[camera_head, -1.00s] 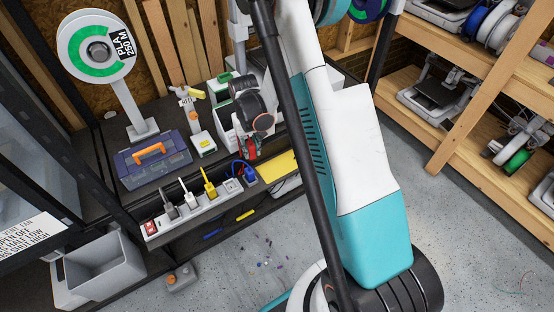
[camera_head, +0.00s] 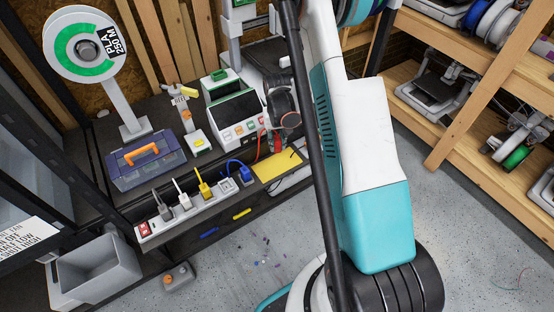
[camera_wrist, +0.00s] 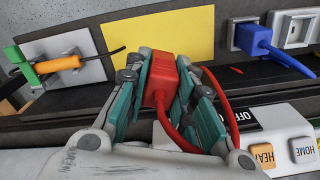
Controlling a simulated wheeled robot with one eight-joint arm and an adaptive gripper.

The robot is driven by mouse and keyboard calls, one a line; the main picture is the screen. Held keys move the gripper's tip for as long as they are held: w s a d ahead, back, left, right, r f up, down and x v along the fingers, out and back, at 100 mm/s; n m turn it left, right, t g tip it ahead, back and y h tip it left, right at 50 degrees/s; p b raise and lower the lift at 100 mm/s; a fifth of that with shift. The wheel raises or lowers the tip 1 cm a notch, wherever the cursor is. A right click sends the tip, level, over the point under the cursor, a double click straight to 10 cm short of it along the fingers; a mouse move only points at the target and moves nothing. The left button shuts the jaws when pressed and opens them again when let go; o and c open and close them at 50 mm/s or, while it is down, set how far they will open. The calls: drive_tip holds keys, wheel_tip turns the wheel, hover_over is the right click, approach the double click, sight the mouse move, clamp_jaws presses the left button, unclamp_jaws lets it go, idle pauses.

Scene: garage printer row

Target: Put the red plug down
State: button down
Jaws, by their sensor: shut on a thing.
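My gripper (camera_wrist: 160,92) is shut on the red plug (camera_wrist: 162,78), with teal finger pads on both sides of it in the wrist view. The plug's red cord loops back toward my wrist. The plug appears close to the yellow pad (camera_wrist: 158,45), but I cannot tell whether it touches anything. In the head view my gripper (camera_head: 278,143) is just behind the yellow pad (camera_head: 278,165), right of the power strip (camera_head: 202,203).
The strip holds grey, white, yellow and blue plugs; the blue plug (camera_wrist: 255,40) is right of the pad. A control panel (camera_head: 235,112) and blue toolbox (camera_head: 147,160) stand on the bench.

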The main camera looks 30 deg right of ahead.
sight(277, 138)
drive_tip(key=shift+f+b, duration=1.2)
drive_tip(key=shift+f, duration=3.15)
drive_tip(key=shift+f, duration=0.2)
drive_tip(key=c, duration=1.4)
unclamp_jaws()
drive_tip(key=shift+o, duration=0.2)
drive_tip(key=shift+r, duration=0.15)
wheel_tip(277, 138, up, 12)
drive_tip(key=p, duration=0.4)
drive_tip(key=shift+r, duration=0.15)
